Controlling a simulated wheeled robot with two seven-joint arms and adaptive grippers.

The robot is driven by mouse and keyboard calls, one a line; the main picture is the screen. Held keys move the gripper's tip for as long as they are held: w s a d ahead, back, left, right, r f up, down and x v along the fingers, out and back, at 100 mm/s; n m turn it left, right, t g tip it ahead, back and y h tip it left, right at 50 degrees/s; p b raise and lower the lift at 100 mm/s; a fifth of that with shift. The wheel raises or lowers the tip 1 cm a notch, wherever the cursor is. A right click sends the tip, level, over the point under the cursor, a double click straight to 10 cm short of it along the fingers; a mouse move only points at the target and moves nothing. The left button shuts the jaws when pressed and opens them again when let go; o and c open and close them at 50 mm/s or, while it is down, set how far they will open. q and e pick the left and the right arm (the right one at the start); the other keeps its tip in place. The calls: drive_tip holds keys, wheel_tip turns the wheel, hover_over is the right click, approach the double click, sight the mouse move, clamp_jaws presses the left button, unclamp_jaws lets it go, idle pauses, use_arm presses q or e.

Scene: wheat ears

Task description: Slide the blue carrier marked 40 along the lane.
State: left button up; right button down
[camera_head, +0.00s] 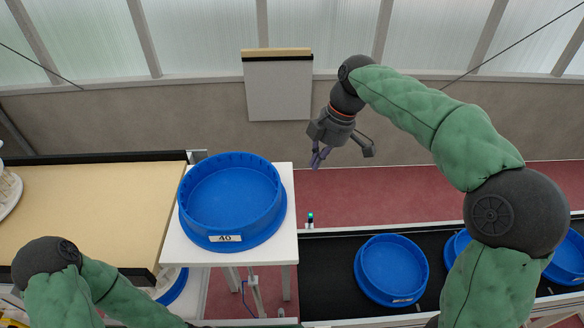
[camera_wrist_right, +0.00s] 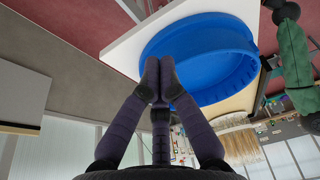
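The blue carrier marked 40 (camera_head: 232,187) is a round, open tub with a wide base flange and a white label at its front. It sits upright on a white stand (camera_head: 172,243) and looks empty. My right gripper (camera_head: 318,160) is beyond and to the right of the carrier, apart from it in the head view. In the right wrist view my right gripper (camera_wrist_right: 159,78) has its fingertips together with nothing between them. The carrier (camera_wrist_right: 205,58) shows behind the fingertips there. My left arm is at the lower left; its gripper is out of frame.
A tan-topped table (camera_head: 85,210) adjoins the stand's left side. A black conveyor (camera_head: 325,268) on the right bears a blue carrier (camera_head: 392,265) and others partly hidden by my right arm. A grey-white panel (camera_head: 279,88) stands at the back wall. Red floor lies behind the conveyor.

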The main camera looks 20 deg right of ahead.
drive_tip(key=p, duration=0.2)
hover_over(285, 200)
drive_tip(key=d, duration=0.2)
drive_tip(key=f, duration=0.9)
drive_tip(key=shift+s+a, duration=0.15)
drive_tip(key=shift+a, duration=0.1)
